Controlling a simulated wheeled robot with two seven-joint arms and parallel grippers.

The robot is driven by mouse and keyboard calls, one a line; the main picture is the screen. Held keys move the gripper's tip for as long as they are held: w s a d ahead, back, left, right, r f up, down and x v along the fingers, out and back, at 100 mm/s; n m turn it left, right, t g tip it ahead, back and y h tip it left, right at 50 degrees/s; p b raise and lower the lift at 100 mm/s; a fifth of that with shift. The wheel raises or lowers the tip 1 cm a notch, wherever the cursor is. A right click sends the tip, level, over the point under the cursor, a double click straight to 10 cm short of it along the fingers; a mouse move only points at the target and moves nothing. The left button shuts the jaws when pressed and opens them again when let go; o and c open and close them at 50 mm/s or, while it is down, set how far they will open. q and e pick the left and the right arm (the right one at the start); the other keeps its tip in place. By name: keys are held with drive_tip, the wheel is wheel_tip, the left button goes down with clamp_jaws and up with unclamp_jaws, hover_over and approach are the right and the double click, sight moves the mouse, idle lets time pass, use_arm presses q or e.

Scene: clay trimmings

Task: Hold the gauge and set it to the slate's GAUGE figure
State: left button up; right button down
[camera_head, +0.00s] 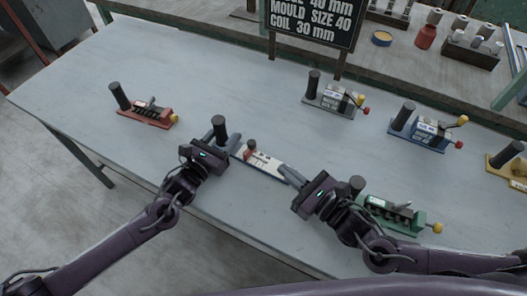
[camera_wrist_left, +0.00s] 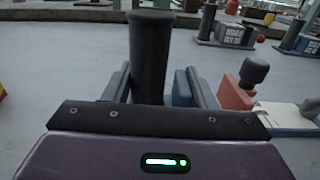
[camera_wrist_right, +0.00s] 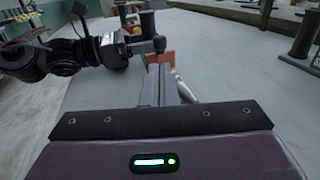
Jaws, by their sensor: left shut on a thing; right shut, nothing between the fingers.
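The gauge has a dark upright post (camera_head: 219,127), a pale scale bar (camera_head: 264,168) and a red slider (camera_head: 251,155) with a dark knob. My left gripper (camera_head: 221,143) is shut on the post, which stands upright between its fingers in the left wrist view (camera_wrist_left: 150,84). The red slider (camera_wrist_left: 236,94) is to the right of the post there. My right gripper (camera_head: 283,169) is shut and empty near the bar's right part. In the right wrist view the slider (camera_wrist_right: 160,59) is just beyond its fingertips; contact cannot be told. The slate (camera_head: 310,20) shows a cut-off top line ending in "40 mm".
Similar devices stand on the grey table (camera_head: 200,70): red (camera_head: 148,116), grey (camera_head: 334,99), blue (camera_head: 425,134), yellow (camera_head: 505,160) and green (camera_head: 395,212). The green one is close to my right gripper. Free table lies behind the gauge.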

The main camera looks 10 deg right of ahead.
sight(255, 147)
drive_tip(key=x, duration=0.8)
drive_tip(key=shift+w+a, duration=0.2)
drive_tip(key=shift+x, duration=0.8)
drive_tip(key=shift+s+d, duration=0.1)
drive_tip(key=shift+s, duration=0.1)
drive_tip(key=v, duration=2.3)
drive_tip(key=shift+s+d, duration=0.25)
use_arm(q)
drive_tip(key=o, duration=1.4)
